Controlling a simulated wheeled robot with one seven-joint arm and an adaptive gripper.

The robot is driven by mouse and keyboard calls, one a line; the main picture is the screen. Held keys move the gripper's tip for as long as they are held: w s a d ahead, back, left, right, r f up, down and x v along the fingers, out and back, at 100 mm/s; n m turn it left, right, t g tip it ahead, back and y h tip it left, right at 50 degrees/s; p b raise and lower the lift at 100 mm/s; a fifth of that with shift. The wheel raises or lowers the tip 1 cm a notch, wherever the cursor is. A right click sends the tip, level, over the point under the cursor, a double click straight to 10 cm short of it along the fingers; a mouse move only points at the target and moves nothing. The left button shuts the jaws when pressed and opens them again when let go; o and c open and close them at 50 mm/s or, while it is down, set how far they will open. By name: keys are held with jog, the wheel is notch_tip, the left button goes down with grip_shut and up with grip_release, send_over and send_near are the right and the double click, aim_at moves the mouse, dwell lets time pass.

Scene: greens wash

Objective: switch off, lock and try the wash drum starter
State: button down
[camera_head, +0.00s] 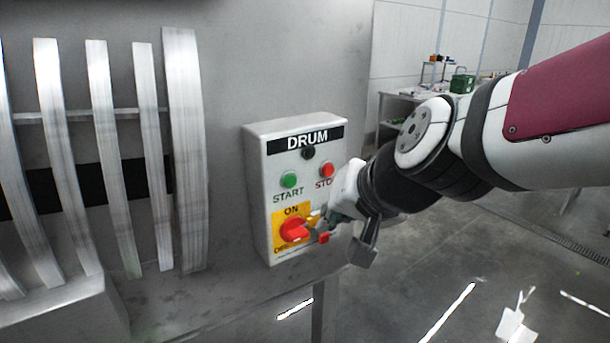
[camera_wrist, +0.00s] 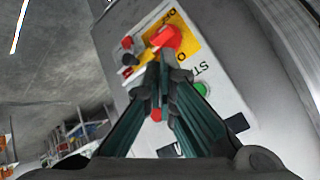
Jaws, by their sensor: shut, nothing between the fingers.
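The DRUM starter box (camera_head: 258,185) is fixed to the grey machine wall. It carries a green START button (camera_head: 289,180), a red STOP button (camera_head: 327,170) and a black round part (camera_head: 308,153). Below them a red rotary switch (camera_head: 293,230) sits on a yellow ON/OFF plate; it also shows in the wrist view (camera_wrist: 165,37). I cannot tell its exact setting. A small red part (camera_head: 323,238) is at the box's lower right; in the wrist view a red part (camera_wrist: 127,42) shows beside the plate. My gripper (camera_head: 322,224) is shut and empty, its fingertips (camera_wrist: 160,62) just beside the switch.
Curved metal slats (camera_head: 110,160) of the drum are left of the box. A bench (camera_head: 400,97) with a green crate (camera_head: 462,83) stands at the back. The floor right of the machine is mostly clear.

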aim_at(290, 181)
jog(key=shift+w+a+p, duration=0.35)
jog(key=shift+w+a, duration=0.45)
jog(key=shift+w, duration=0.4)
jog(key=shift+w+a+p, duration=0.35)
jog(key=shift+w+a, duration=0.5)
jog(key=shift+w, duration=0.3)
jog(key=shift+w+a+p, duration=0.35)
jog(key=shift+w+a, duration=0.45)
jog(key=shift+w, duration=0.4)
jog(key=shift+w+a, duration=0.1)
jog(key=shift+w+a+p, duration=0.15)
jog(key=shift+w+p, duration=0.05)
jog(key=shift+p, duration=0.1)
jog(key=shift+w+a+p, duration=0.25)
jog(key=shift+w+p, duration=0.05)
jog(key=shift+w, duration=0.15)
jog(key=shift+s+d, duration=0.1)
jog(key=shift+s+d+b, duration=0.4)
jog(key=shift+s+b, duration=0.15)
jog(key=shift+s, duration=0.1)
